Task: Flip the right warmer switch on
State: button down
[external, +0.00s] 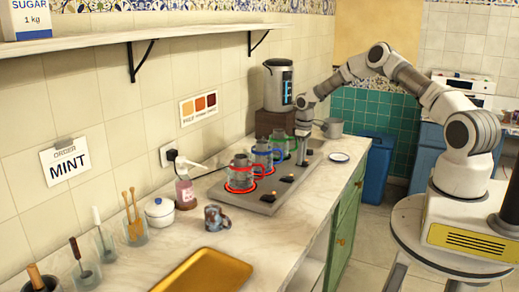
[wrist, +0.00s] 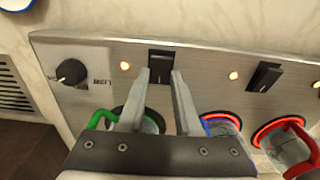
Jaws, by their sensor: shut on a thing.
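The steel warmer panel (external: 262,207) lies along the counter and also fills the wrist view (wrist: 205,60). My gripper (external: 302,162) reaches down at its far end. In the wrist view, the fingertips (wrist: 162,80) are on either side of a black rocker switch (wrist: 161,68), shut on it. An orange lamp (wrist: 125,66) glows left of it. Another black switch (wrist: 264,77) with its own glowing lamp (wrist: 233,75) lies to the right, apart from the gripper. The held switch's tilt is hard to tell. In the external view my gripper hides it.
Glass pots with red (external: 241,174), blue (external: 262,152) and green (external: 280,145) trim stand on the warmer. A round knob (wrist: 71,72) is left of the held switch. A tall urn (external: 278,84), saucepan (external: 332,127) and small plate (external: 339,157) are nearby.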

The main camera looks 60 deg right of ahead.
jog(key=c, duration=0.6)
grip_release()
notch_tip(320, 180, up, 18)
jog(key=b, duration=0.1)
jog(key=shift+s+f, duration=0.25)
jog(key=shift+s, duration=0.05)
jog(key=shift+b, duration=0.3)
